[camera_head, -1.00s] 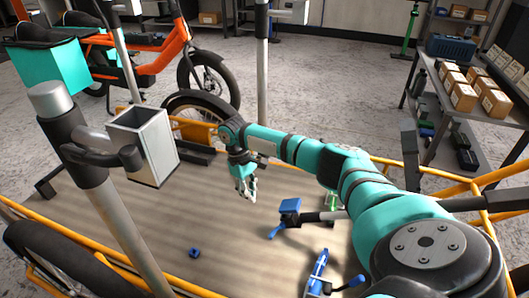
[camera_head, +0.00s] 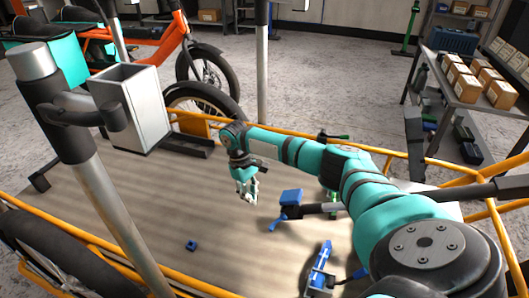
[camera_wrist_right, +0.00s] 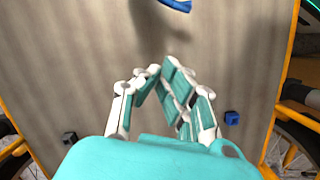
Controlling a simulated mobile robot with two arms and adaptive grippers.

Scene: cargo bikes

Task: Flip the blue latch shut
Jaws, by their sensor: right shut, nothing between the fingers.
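A blue clamp-like piece with a blue lever (camera_head: 291,197) sits at the end of a dark bar over the wooden cargo bed (camera_head: 150,215). A second blue piece, long and narrow (camera_head: 321,262), lies nearer to me; I cannot tell for sure which is the latch. My right gripper (camera_head: 252,197) is shut and empty, pointing down over the bed, left of the first blue piece and apart from it. In the right wrist view, the shut fingers (camera_wrist_right: 160,85) hang over the bed, and part of a blue piece (camera_wrist_right: 178,4) shows at the top edge. My left gripper is out of view.
A small blue block (camera_head: 192,245) lies on the bed. A metal post (camera_head: 80,150) and an open grey box (camera_head: 135,105) stand at the left. Orange tubes (camera_head: 300,138) border the bed. A shelf with boxes (camera_head: 463,85) stands at the right.

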